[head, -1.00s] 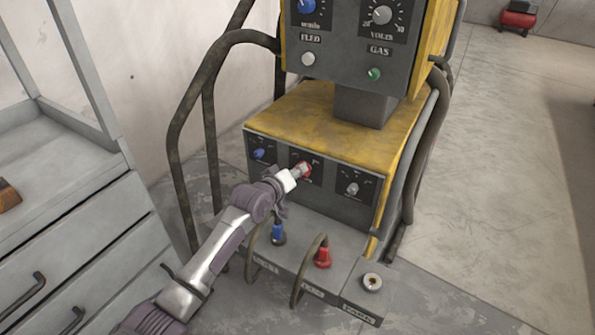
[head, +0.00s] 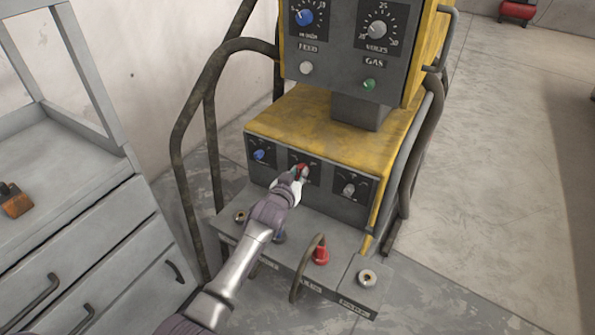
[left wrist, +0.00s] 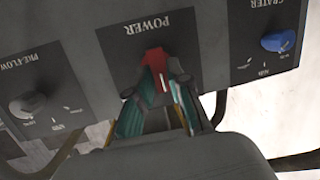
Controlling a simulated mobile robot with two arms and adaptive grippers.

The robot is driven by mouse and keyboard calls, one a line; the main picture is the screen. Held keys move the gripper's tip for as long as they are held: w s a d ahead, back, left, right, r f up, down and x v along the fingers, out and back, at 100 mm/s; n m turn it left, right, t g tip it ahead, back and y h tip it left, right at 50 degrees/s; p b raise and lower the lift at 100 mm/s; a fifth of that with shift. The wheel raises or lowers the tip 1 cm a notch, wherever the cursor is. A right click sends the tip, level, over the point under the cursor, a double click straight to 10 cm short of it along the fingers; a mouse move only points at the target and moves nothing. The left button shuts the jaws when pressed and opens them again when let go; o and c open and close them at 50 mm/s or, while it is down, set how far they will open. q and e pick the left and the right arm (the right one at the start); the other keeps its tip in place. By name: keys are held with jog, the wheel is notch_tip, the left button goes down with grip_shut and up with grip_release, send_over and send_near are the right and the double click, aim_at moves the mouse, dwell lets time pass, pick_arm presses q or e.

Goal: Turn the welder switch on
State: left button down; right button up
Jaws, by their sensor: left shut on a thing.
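The welder (head: 310,128) is a yellow and grey machine in the middle of the head view. Its switch is a red knob (head: 304,171) at the centre of the lower front panel. In the left wrist view the red knob (left wrist: 155,60) sits under the upside-down label POWER. My left gripper (head: 297,174) reaches the knob from the front. In the left wrist view its teal-padded fingers (left wrist: 161,84) are shut on the knob, which shows between and beyond the tips. The fingers hide part of the knob and its dial marks. My right gripper is out of view.
A blue knob (head: 260,155) and a grey knob (head: 349,189) flank the switch. A red plug with a cable (head: 321,255) stands on the ledge below. Bent pipe rails run beside the welder.

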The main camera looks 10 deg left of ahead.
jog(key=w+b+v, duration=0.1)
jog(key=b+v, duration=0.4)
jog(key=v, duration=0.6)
pick_arm(q)
jog(key=m, duration=0.3)
jog(key=m+t+b, duration=0.1)
jog(key=m, duration=0.1)
jog(key=m+t+y, duration=0.1)
jog(key=m, duration=0.2)
jog(key=shift+s+d+f+m+b, duration=0.1)
jog(key=shift+d+f+m+b, duration=0.2)
jog(key=shift+b, duration=0.05)
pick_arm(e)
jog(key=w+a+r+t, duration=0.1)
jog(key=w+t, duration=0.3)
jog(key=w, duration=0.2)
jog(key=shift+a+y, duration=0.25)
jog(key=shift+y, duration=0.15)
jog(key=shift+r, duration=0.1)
pick_arm(q)
jog(key=c, duration=1.1)
grip_release()
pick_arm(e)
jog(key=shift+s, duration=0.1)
pick_arm(q)
jog(key=s, duration=1.2)
